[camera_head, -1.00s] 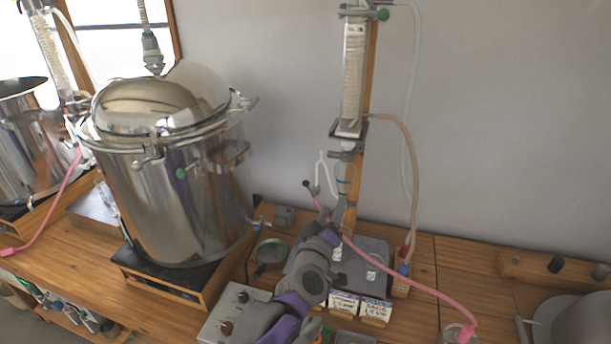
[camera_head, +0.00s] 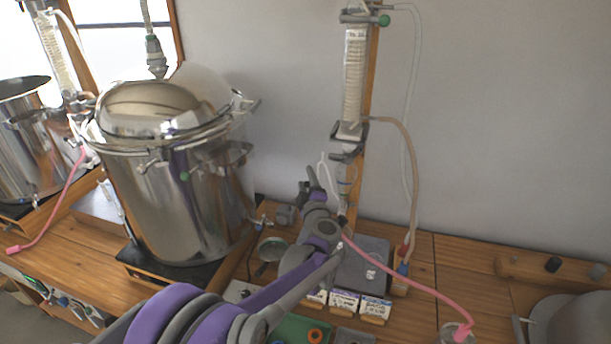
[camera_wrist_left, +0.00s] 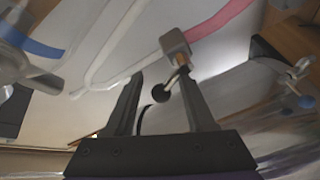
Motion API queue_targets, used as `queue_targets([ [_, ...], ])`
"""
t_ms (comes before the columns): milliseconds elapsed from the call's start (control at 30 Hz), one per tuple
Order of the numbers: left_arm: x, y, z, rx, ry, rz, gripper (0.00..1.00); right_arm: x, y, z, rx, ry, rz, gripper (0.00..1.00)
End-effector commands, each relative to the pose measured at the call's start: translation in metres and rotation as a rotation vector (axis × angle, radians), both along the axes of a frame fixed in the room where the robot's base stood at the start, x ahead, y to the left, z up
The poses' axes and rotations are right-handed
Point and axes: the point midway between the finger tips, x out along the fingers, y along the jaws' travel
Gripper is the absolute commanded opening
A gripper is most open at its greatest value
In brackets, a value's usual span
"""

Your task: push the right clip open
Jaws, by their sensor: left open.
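The large steel pot (camera_head: 190,205) stands at left centre with its domed lid (camera_head: 150,108) on. The right clip (camera_head: 244,103) is at the right side of the lid rim and sticks outward; its exact position is too small to tell. My left gripper (camera_head: 311,182) is to the right of the pot and lower than the clip, well apart from it. In the left wrist view its two fingers (camera_wrist_left: 157,98) are apart with nothing gripped between them. I cannot make out the clip in that view. My right gripper is out of view.
The condenser column (camera_head: 354,80) on its wooden post stands just right of my left gripper. Glass tubing and a pink hose (camera_head: 405,279) run close by; the hose also shows in the left wrist view (camera_wrist_left: 222,20). Wall space between pot and column is clear.

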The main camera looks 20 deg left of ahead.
Motion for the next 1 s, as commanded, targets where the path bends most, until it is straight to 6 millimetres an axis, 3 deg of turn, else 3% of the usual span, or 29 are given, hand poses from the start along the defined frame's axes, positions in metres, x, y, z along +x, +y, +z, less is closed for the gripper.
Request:
queue_targets([
  [133, 0.0111, 0.0058, 0.0007, 0.000, -0.001, 0.000, 0.55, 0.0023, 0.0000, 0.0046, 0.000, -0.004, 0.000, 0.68],
  [467, 0.0130, 0.0069, -0.0009, 0.001, 0.001, -0.001, 0.53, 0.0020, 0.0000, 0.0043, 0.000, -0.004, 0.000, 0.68],
  [767, 0.0128, 0.0067, -0.0005, 0.001, 0.001, -0.001, 0.00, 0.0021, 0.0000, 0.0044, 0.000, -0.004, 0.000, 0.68],
  [1000, 0.0127, 0.0068, -0.0011, -0.005, 0.001, -0.002, 0.00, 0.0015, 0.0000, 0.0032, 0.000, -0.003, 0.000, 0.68],
])
